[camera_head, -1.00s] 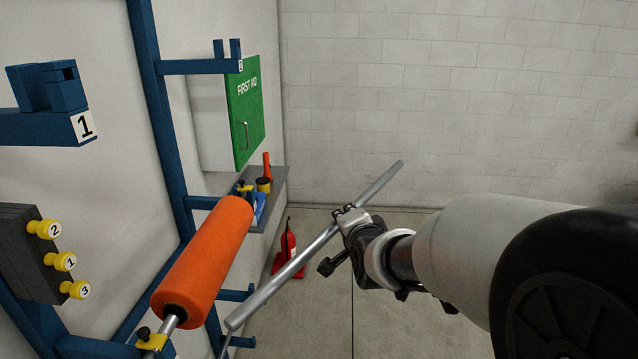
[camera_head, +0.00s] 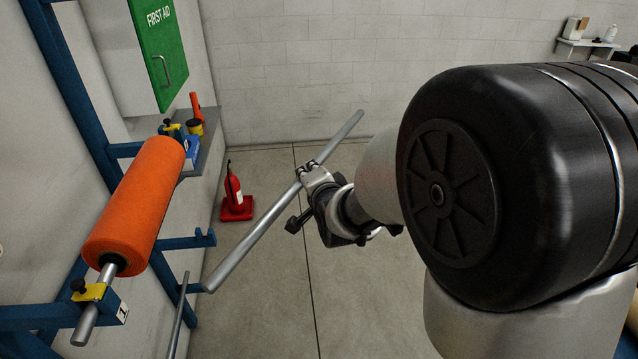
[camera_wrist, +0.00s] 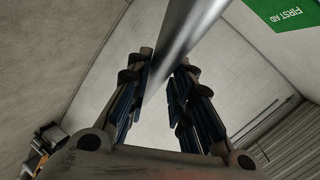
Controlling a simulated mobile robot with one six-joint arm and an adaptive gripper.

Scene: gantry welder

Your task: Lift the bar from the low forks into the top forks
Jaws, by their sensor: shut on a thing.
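A long grey metal bar (camera_head: 245,243) is held aslant in the air in the head view, gripped near its upper half. My gripper (camera_head: 314,177) is shut on it. In the wrist view the bar (camera_wrist: 186,38) runs up and away from between the fingers of my gripper (camera_wrist: 163,88). The bar's lower end is in front of the blue rack in the picture; I cannot tell how far apart they are. A low blue fork arm (camera_head: 188,241) with an upturned tip shows left of the bar. The top forks are out of view.
An orange roller (camera_head: 138,205) rests on the blue rack (camera_head: 72,92), its shaft in a yellow clamp (camera_head: 90,292). A green first aid cabinet (camera_head: 158,50) and a shelf (camera_head: 207,140) stand behind. A red fire extinguisher (camera_head: 234,190) stands on the floor. The middle floor is open.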

